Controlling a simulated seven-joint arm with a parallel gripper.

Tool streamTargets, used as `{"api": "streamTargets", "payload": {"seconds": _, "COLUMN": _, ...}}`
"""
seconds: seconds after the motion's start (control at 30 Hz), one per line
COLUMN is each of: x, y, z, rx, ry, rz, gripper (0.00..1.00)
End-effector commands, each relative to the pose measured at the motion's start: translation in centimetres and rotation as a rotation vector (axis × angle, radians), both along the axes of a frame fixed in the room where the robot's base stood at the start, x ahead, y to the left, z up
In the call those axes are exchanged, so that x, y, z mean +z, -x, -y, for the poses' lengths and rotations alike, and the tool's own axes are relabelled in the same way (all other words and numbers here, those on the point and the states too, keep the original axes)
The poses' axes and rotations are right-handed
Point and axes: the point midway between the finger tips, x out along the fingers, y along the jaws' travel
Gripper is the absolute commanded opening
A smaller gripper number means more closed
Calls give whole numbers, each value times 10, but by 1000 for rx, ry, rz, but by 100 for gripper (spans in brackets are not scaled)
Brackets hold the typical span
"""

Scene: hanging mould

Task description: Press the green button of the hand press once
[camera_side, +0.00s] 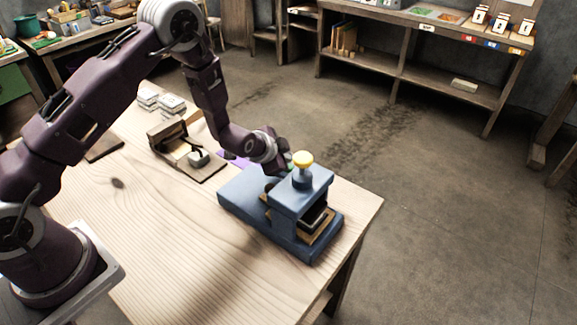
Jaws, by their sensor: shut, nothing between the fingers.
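My gripper (284,170) is shut and empty, low behind the left of the knob. It is close to the press; I cannot tell whether it touches. A small patch of green (291,167) shows beside the fingers. It may be the green button, but it is mostly hidden by my gripper and the press.
On the wooden table (140,235), a wooden stand with a metal piece (188,153) sits left of the press. The table's front middle is clear.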

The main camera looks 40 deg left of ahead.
Motion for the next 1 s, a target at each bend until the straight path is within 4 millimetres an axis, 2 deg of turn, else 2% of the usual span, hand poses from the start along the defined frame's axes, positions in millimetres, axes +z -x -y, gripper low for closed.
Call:
{"api": "streamTargets", "payload": {"seconds": 0.67, "x": 0, "y": 0, "z": 0, "rx": 0, "ry": 0, "rz": 0, "gripper": 0}}
{"api": "streamTargets", "payload": {"seconds": 1.0, "x": -9, "y": 0, "z": 0, "rx": 0, "ry": 0, "rz": 0, "gripper": 0}}
